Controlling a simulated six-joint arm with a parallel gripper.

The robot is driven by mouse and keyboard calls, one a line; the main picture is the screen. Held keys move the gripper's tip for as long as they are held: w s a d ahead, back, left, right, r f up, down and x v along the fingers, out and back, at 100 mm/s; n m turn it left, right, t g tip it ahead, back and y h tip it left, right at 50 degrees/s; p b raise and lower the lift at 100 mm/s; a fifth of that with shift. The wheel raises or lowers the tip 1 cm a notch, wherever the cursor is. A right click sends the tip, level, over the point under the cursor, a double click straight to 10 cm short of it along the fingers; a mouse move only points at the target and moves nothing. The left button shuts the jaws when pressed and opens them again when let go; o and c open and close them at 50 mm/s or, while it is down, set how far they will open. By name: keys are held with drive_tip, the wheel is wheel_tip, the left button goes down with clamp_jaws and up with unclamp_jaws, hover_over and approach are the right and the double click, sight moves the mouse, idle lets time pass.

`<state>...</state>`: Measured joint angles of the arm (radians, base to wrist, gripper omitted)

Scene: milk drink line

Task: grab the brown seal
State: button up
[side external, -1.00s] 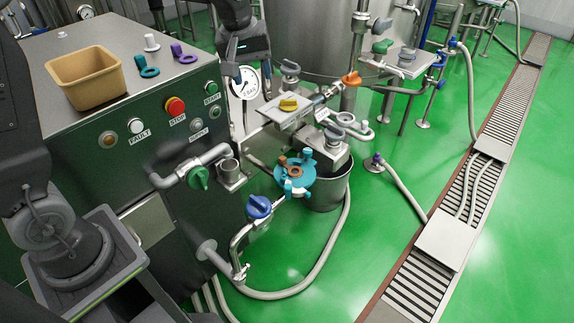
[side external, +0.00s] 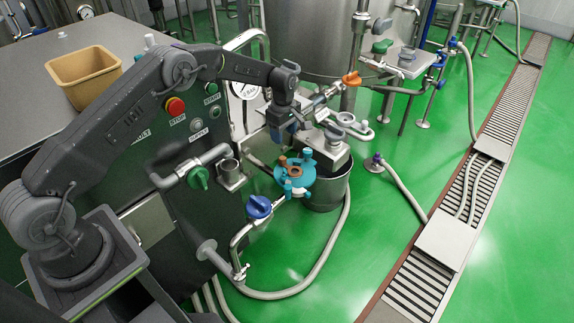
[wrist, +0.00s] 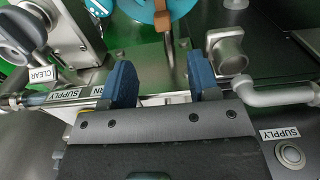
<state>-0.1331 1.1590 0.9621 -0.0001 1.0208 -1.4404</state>
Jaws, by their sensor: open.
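In the wrist view, part of the brown seal (wrist: 163,22) shows at the top edge against the blue fitting (wrist: 148,9); most of both is cut off. My gripper (side external: 282,138) is just above and slightly left of the seal in the side view, apart from it. In the wrist view, my gripper's blue fingers (wrist: 162,75) are spread with nothing between them, and the seal lies beyond their tips.
A steel pipe stub (wrist: 227,50) stands close to the right finger in the wrist view. A supply pipe (wrist: 45,98) and valve lie left. A blue valve (side external: 259,206) and green valve (side external: 198,177) sit near the fitting. A tan bin (side external: 84,75) stands on the cabinet.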

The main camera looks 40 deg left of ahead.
sight(283, 158)
wheel_tip(283, 158, down, 11)
drive_tip(key=shift+s+r, duration=0.1)
drive_tip(key=shift+s, duration=0.05)
idle(0.4)
clamp_jaws()
idle(0.4)
